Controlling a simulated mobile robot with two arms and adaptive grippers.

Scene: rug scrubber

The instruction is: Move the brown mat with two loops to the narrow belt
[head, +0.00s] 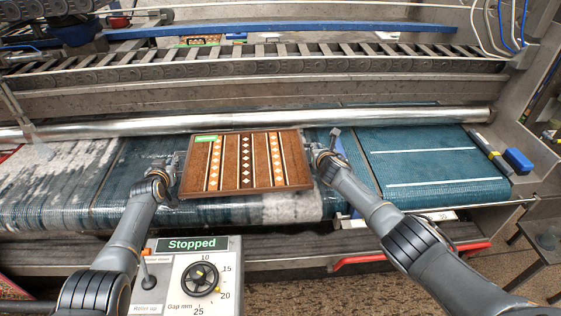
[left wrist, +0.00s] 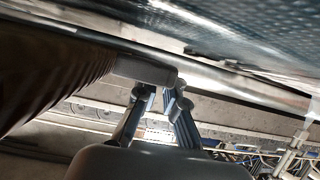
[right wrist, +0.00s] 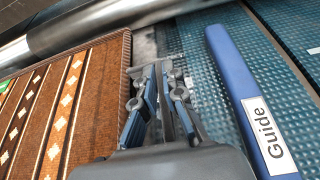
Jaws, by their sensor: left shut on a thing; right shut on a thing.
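The brown mat (head: 230,165), with cream stripes and diamond patterns, is level or nearly so over the wide belt (head: 120,180). Whether it touches the belt is unclear. My left gripper (head: 168,172) is shut at its left edge, on a pale loop (left wrist: 145,69) in the left wrist view. The narrow teal belt (head: 430,165), with white lines, lies to the right.
A blue bar labelled Guide (right wrist: 240,95) stands just right of my right gripper, between mat and narrow belt. A metal roller (head: 250,121) runs behind the mat. A control panel (head: 190,275) reading Stopped stands in front. A blue block (head: 518,161) sits at the far right.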

